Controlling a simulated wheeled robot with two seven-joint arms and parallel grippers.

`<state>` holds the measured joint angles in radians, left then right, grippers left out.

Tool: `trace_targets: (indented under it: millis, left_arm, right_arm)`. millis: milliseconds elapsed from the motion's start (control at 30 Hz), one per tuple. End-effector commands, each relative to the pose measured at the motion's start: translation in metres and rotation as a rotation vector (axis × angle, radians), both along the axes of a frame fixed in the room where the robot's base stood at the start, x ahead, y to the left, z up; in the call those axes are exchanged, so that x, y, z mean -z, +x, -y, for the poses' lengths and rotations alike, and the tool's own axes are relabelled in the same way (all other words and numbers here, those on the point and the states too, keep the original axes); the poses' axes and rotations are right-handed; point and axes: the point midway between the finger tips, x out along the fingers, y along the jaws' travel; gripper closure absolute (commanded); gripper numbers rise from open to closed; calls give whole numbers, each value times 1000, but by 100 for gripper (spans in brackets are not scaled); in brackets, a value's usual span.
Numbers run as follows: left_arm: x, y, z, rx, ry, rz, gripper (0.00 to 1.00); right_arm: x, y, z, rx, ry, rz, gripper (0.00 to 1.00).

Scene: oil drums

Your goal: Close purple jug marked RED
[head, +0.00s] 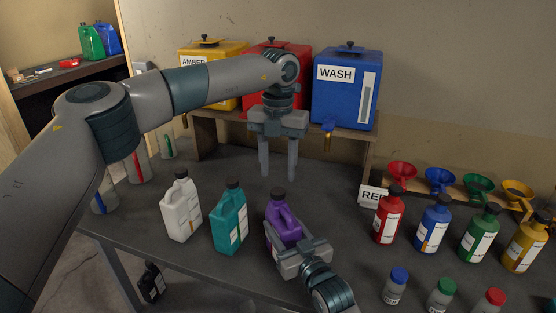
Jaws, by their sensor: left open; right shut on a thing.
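The purple jug (283,221) stands upright near the front middle of the table, its label mostly hidden by my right gripper. A dark cap (278,194) sits at the top of its neck; I cannot tell how tightly it is seated. My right gripper (286,242) is shut on the jug's lower body from the front right. My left gripper (278,176) points down with its two fingers apart and empty, just above or behind the cap in the picture; it appears not to touch it.
A white jug (181,208) and a teal jug (230,217) stand left of the purple one. Red, blue, green and yellow bottles (388,216) stand right, with small capped bottles (396,287) in front. A blue WASH tank (346,95) stands on a shelf behind.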

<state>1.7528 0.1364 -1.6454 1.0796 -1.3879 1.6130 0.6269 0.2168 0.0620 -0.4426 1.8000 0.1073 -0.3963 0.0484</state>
Motion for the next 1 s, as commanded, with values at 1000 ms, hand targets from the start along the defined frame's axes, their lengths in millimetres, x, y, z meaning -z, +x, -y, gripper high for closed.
trace_targets:
  millis: [1000]
  left_arm:
    - [58, 0, 0, 0, 0, 0, 94]
  right_arm:
    - [0, 0, 0, 0, 0, 0, 100]
